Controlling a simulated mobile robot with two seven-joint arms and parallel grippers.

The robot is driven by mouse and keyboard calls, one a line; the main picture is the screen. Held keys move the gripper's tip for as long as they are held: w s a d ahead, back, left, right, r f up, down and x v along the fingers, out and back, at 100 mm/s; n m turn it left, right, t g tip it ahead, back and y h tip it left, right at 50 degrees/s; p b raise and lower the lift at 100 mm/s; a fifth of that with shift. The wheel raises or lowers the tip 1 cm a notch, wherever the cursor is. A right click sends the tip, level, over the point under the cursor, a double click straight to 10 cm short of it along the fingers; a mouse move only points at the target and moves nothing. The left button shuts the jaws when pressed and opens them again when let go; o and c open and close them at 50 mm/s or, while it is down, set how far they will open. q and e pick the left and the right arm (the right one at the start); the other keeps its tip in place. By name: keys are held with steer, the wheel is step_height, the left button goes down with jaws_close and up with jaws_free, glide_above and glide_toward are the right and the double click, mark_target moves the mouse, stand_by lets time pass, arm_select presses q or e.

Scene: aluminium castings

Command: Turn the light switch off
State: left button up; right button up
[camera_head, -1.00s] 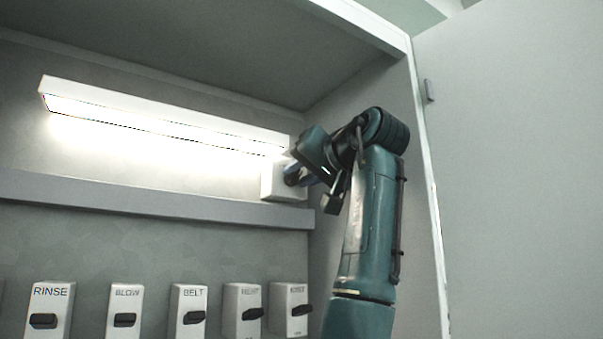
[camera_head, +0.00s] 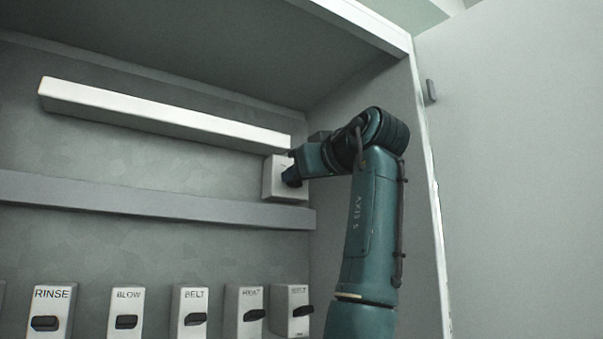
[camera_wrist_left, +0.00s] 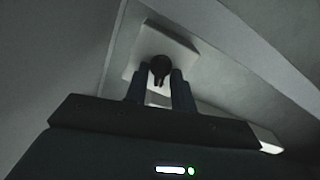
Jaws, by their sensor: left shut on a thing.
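The light switch is a white box (camera_head: 271,180) on the cabinet's back wall, just below the right end of the lamp. Its dark knob (camera_wrist_left: 160,64) shows in the left wrist view. My left gripper (camera_wrist_left: 160,72) is at the switch, shut on the knob with one finger on each side. In the head view the gripper (camera_head: 291,177) hides most of the knob. My right gripper is not in view.
A grey shelf rail (camera_head: 150,195) runs below the switch. Under it are several labelled switch boxes, among them RINSE (camera_head: 51,305), BLOW (camera_head: 125,312) and BELT (camera_head: 188,310). The cabinet's side wall (camera_head: 335,235) is close to the right of the switch, and an open door panel (camera_head: 520,180) stands further right.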

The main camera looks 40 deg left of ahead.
arm_select(q)
steer(key=shift+n, duration=1.5)
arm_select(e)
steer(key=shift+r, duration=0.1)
arm_select(q)
steer(key=shift+s, duration=0.1)
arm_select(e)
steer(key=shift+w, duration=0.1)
arm_select(q)
steer(key=o, duration=0.7)
steer(key=shift+c, duration=0.2)
steer(key=b+v, duration=0.2)
steer(key=v, duration=1.1)
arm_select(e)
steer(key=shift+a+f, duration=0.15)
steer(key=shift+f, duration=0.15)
